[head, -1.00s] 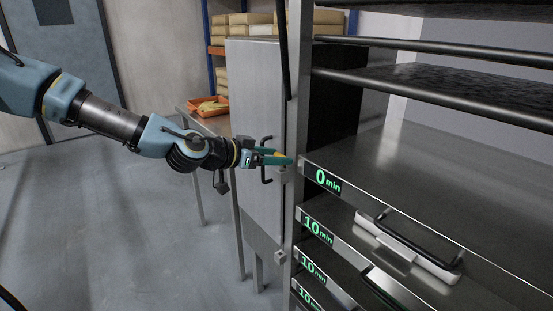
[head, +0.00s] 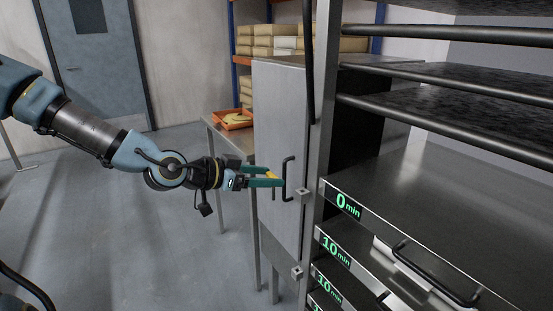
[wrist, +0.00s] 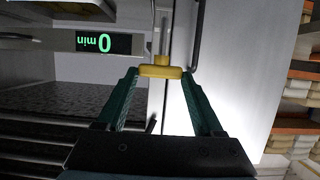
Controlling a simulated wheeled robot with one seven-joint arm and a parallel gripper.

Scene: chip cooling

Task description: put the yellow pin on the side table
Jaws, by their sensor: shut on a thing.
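The yellow pin (wrist: 160,71) is held between the two green fingers of my gripper (wrist: 159,76), near their tips in the wrist view. It has a wide yellow head and a thin shaft pointing away from the gripper. In the head view, a bit of the pin (head: 272,174) shows between the fingers of my gripper (head: 279,178), and the rest is hidden. The gripper is in the air in front of the grey cabinet door. The side table (head: 217,133) stands behind and left of the cabinet, partly hidden by my arm and the cabinet.
An orange tray (head: 233,119) with yellowish contents sits on the side table. A grey cabinet (head: 278,118) with a black handle (head: 289,178) is close to my fingertips. The metal rack with a "0 min" label (head: 347,205) stands right. Floor at left is clear.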

